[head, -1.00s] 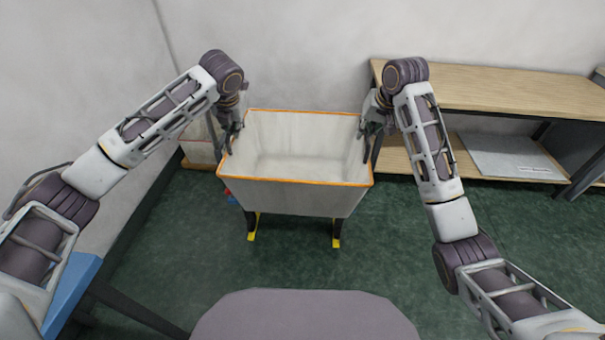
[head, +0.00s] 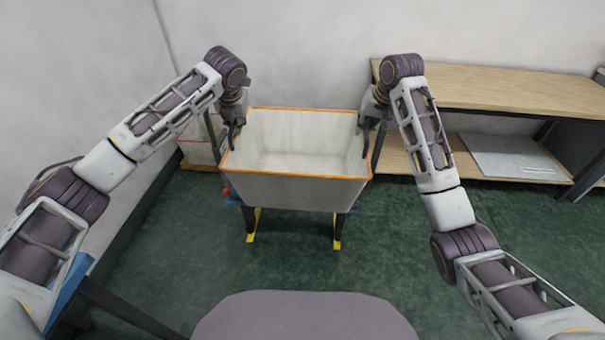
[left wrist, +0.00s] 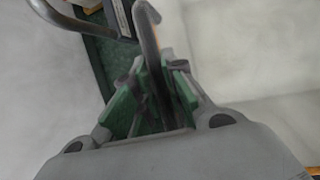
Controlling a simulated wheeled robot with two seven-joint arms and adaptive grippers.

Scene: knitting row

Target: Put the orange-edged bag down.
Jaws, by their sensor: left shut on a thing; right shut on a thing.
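The orange-edged bag (head: 295,190) is a pale, open-topped, box-shaped bag with an orange rim, seen in the middle of the head view. It is level and looks empty. My left gripper (head: 232,138) is shut on its left side at the rim. My right gripper (head: 367,138) is shut on its right side at the rim. In the left wrist view, my left gripper (left wrist: 150,105) has its green-padded fingers around a dark curved bar, and pale fabric fills the right. The bag's underside is hidden, so I cannot tell whether it touches anything below.
Beneath the bag show dark legs with yellow feet (head: 337,240) and a bit of blue. A similar pale container (head: 197,150) stands behind at the left. A wooden shelf unit (head: 500,95) stands at the right. The green floor (head: 400,245) in front is clear.

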